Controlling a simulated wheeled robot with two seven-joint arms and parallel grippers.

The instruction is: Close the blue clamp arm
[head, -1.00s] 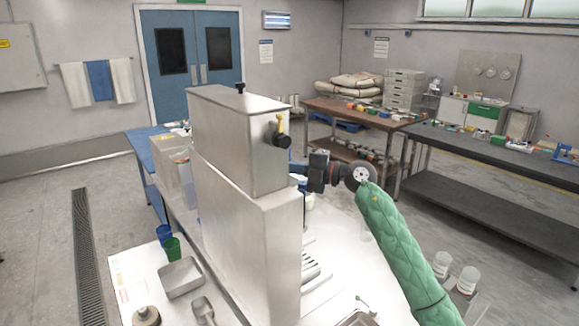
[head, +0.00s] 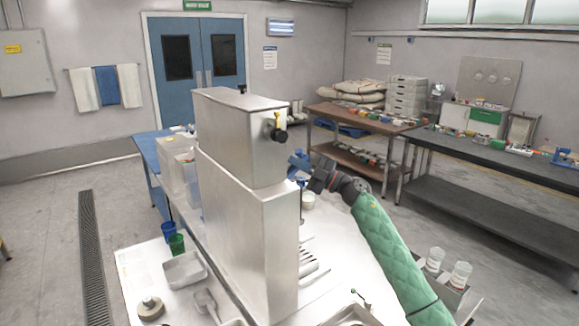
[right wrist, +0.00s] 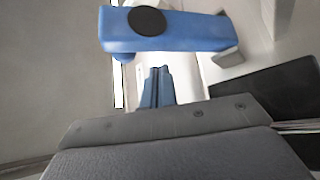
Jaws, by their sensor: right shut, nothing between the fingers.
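The blue clamp arm (right wrist: 185,32) shows at the top of the right wrist view as a blue bar with a round black disc on it. It lies beyond my right gripper (right wrist: 157,72), whose blue fingers are shut together and empty. A gap shows between the fingertips and the bar. In the head view my right gripper (head: 300,163) is beside the right side of the tall metal grinder (head: 245,225). A small blue part (head: 301,181) shows just below the gripper there; I cannot tell if it is the clamp arm. My left gripper is not in view.
The grinder stands on a white table (head: 135,270) and hides part of the area behind it. A metal tray (head: 184,270), a green cup (head: 177,244) and a blue cup (head: 168,230) stand at its left. White containers (head: 459,275) stand at the right.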

